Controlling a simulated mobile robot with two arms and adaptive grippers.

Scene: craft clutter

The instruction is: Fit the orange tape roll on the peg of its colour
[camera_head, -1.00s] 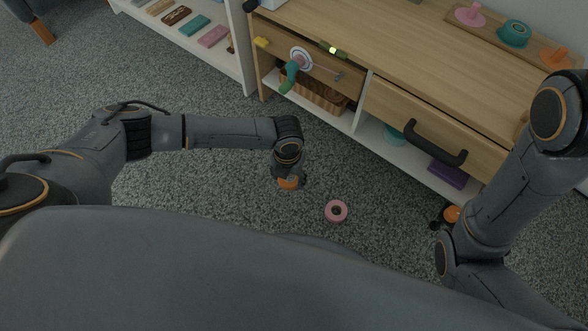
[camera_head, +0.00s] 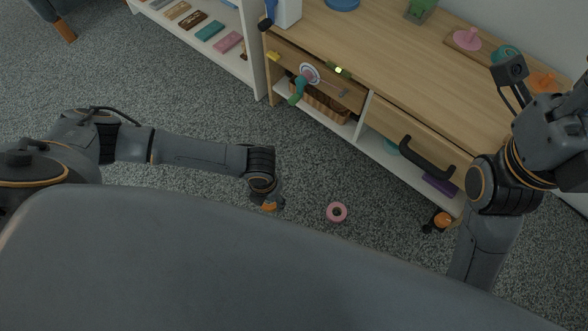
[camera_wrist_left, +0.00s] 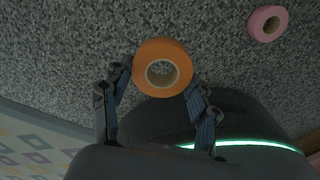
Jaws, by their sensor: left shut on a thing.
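My left gripper (camera_head: 270,202) hangs low over the carpet, shut on the orange tape roll (camera_head: 268,207), which is mostly hidden in the head view. In the left wrist view the orange roll (camera_wrist_left: 144,62) sits between the two fingers (camera_wrist_left: 158,84), its hole facing the camera. The orange peg (camera_head: 544,79) stands on a wooden peg board (camera_head: 487,52) at the back right of the cabinet top, partly behind my right arm. My right arm is raised at the right; its fingers do not show.
The board also holds a pink peg (camera_head: 467,39) and a teal roll (camera_head: 505,55). A drawer with a black handle (camera_head: 427,157) fronts the cabinet. An orange and black object (camera_head: 440,220) is by its base. The cabinet top's middle is clear.

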